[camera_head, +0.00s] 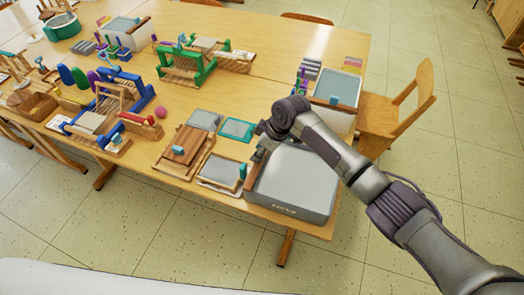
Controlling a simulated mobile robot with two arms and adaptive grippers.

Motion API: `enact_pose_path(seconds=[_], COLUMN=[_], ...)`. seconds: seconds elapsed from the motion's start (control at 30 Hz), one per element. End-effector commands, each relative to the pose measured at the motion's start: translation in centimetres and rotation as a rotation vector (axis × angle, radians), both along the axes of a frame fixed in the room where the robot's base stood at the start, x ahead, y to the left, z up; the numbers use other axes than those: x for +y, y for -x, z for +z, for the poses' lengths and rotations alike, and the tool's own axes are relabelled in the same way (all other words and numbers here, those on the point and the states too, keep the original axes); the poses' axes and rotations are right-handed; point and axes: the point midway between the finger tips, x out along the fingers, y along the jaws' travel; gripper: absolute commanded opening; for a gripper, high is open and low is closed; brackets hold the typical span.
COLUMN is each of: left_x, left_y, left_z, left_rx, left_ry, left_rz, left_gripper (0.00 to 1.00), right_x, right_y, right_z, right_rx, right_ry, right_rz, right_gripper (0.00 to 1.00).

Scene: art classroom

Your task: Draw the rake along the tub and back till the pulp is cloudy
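My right arm reaches in from the lower right and crosses over the tub's back right part. My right gripper (261,152) points down at the tub's back left corner. Its fingers are small and partly hidden, so I cannot tell if they hold something. I cannot make out a rake for certain. My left gripper is out of view.
Framed screens (222,170) and a wooden press board (184,151) lie just left of the tub. A second tub (336,88) stands behind it. A wooden chair (391,118) is at the right. Looms and yarn crowd the table's left.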

Motion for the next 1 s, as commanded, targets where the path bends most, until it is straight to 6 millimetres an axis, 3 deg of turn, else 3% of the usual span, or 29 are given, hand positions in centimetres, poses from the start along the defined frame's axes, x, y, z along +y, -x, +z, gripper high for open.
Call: enact_pose_path(seconds=[0.1,0.47,1.0], left_x=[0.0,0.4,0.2], left_y=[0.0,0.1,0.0], left_z=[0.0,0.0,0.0], left_rx=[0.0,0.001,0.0], left_ry=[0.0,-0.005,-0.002], left_rz=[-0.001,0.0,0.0], left_gripper=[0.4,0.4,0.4], right_x=[0.0,-0.4,-3.9], right_y=[0.0,0.0,1.0], right_z=[0.0,0.5,9.7], right_rx=[0.001,0.0,-0.001], right_ry=[0.002,0.003,0.003], right_rz=[0.0,0.0,0.0], right_gripper=[0.56,0.56,0.56])
